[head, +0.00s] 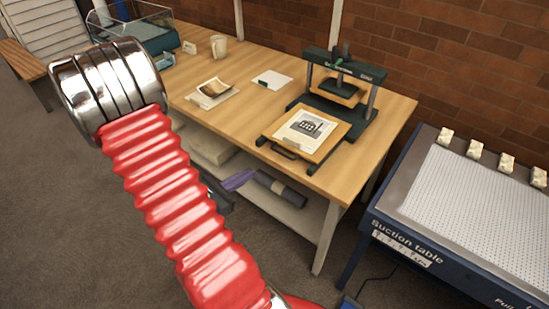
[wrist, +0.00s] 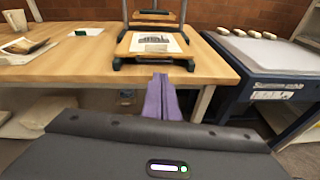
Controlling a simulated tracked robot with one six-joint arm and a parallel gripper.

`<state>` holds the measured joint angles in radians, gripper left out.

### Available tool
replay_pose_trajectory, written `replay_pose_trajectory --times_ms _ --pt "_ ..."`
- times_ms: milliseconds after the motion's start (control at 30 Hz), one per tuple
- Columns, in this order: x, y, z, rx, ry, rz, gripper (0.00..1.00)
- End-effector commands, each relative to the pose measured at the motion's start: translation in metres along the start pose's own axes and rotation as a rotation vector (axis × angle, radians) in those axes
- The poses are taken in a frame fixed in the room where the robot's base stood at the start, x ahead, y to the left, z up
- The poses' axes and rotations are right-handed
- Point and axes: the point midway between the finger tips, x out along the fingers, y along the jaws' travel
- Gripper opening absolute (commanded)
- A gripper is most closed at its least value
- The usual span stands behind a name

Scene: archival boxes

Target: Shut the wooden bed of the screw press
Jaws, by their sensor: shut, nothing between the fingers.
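The screw press (head: 369,70) is a dark green frame at the back right of the workbench; it also shows in the wrist view (wrist: 180,16). Its wooden bed (head: 327,147) is slid out toward the bench's front edge, with a printed sheet (head: 305,128) on it. A dark handle (head: 284,151) is on the bed's front edge. In the wrist view the bed (wrist: 125,43) and handle (wrist: 152,61) lie straight ahead. My gripper (head: 249,174), with purple fingers, is shut and empty in front of the bench, apart from the handle. The fingertips (wrist: 161,76) appear just below the handle.
The wooden workbench (head: 392,110) holds a mug (head: 218,46), papers and a photograph (head: 214,88). Dark rolls (head: 280,188) lie on its lower shelf (head: 300,218). A suction table (head: 400,229) with several pale weights stands to the right. Grey floor lies in front.

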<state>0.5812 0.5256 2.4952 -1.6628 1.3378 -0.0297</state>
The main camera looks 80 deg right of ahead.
Motion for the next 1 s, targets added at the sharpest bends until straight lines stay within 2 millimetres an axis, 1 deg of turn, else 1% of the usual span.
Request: replay_pose_trajectory --times_ms 33,100,233,667,867,1000 --pt "0.006 -0.001 -0.007 -0.035 -0.006 0.011 0.00" --pt "0.012 0.001 -0.013 -0.070 -0.014 0.031 0.00" --pt "0.017 0.002 -0.019 -0.102 -0.021 0.052 0.00" --pt "0.019 0.003 -0.020 -0.105 -0.021 0.055 0.00" --pt "0.030 0.003 -0.020 -0.105 -0.021 0.052 0.00" --pt "0.043 0.003 -0.019 -0.105 -0.021 0.051 0.00"
